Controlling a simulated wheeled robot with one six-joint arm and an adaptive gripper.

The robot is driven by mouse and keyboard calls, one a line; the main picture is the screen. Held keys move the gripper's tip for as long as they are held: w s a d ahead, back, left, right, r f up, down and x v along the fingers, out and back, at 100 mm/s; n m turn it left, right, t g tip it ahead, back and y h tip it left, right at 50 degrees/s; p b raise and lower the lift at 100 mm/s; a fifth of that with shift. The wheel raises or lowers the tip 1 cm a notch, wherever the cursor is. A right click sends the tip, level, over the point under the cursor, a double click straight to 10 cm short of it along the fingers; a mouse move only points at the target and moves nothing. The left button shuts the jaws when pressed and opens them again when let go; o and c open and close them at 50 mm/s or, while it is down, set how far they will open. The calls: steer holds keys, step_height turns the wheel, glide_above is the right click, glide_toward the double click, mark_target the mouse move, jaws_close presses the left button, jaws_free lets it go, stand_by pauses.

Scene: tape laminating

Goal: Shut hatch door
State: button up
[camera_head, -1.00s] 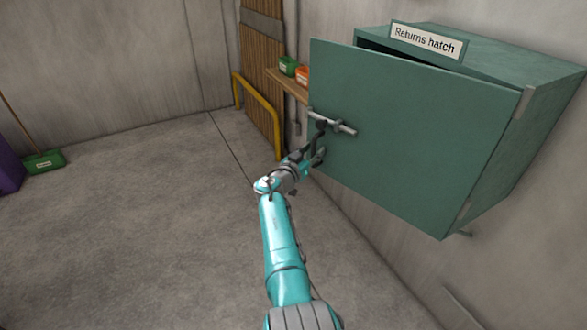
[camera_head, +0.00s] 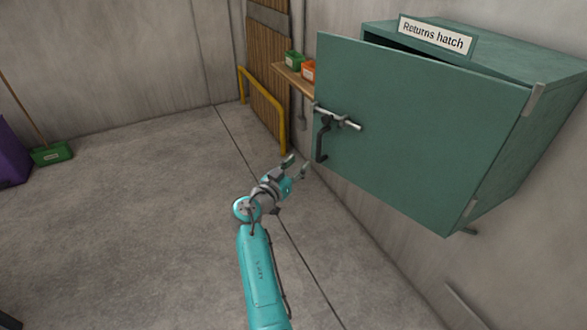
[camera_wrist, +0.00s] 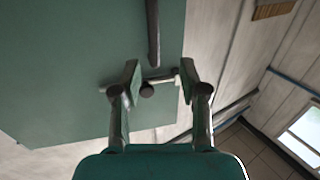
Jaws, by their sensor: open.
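The green hatch door (camera_head: 420,130) is on a wall box labelled "Returns hatch" and stands ajar, with a dark gap along its top edge. A metal latch bar with a dark handle (camera_head: 322,142) sits at the door's left edge. My gripper (camera_head: 297,166) is open and empty, below and left of the handle, apart from it in the head view. In the wrist view the open fingers of my gripper (camera_wrist: 155,82) show in front of the door (camera_wrist: 70,75), with the dark handle (camera_wrist: 153,35) seen beyond and between them.
A wooden shelf (camera_head: 290,78) with a green bin (camera_head: 293,60) and an orange bin (camera_head: 308,70) is on the wall behind the door. A yellow rail (camera_head: 265,103) stands by a wooden panel.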

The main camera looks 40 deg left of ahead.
steer(key=shift+s, duration=0.8)
